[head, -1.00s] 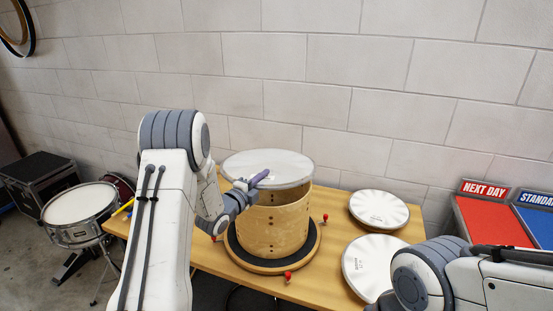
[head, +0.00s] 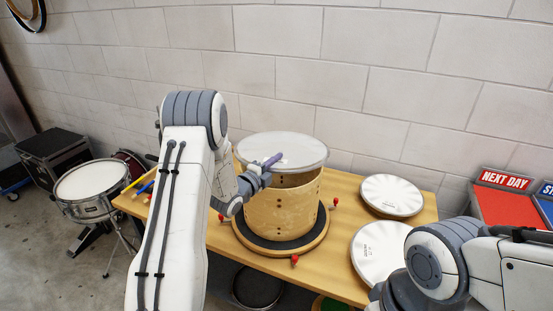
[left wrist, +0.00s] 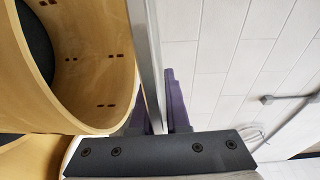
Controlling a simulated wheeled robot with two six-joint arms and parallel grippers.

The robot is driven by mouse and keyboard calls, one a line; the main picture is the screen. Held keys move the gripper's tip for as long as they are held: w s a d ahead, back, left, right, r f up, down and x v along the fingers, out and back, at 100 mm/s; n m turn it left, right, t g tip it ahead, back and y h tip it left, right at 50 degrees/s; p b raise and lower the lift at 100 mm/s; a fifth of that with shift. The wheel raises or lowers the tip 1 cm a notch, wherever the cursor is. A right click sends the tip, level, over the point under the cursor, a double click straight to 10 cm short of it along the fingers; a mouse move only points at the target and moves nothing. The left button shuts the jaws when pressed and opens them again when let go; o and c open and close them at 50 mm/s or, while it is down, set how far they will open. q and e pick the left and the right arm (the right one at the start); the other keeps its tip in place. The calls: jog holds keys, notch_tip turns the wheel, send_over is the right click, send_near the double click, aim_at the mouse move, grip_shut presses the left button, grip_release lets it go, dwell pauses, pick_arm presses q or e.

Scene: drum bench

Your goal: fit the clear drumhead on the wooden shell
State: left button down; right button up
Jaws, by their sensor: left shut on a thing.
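The clear drumhead (head: 300,146), a see-through disc with a pale hoop, is in my left gripper (head: 272,160). It is held over the open top of the wooden shell (head: 285,210). The shell stands upright on a round base with a dark top (head: 322,236). In the left wrist view the purple fingers (left wrist: 164,112) are shut on the drumhead's hoop (left wrist: 146,60). There the hoop is apart from the shell's rim (left wrist: 95,128), with a gap between them. My right gripper is out of view; only its arm shows at the lower right in the head view.
Two pale drumheads (head: 391,195) and (head: 378,252) lie on the right of the wooden table (head: 345,280). Red-topped pieces (head: 294,261) are around the base. A snare drum (head: 88,188) stands at the left. A "NEXT DAY" bin (head: 508,206) is at the right.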

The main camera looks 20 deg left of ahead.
pick_arm(q)
jog(key=shift+f+b, duration=0.3)
jog(key=shift+f, duration=0.55)
jog(key=shift+f+b, duration=0.95)
jog(key=shift+b, duration=0.2)
jog(key=c, duration=0.6)
grip_release()
jog(key=o, duration=0.5)
jog(key=shift+s+f, duration=0.1)
jog(key=shift+f, duration=0.05)
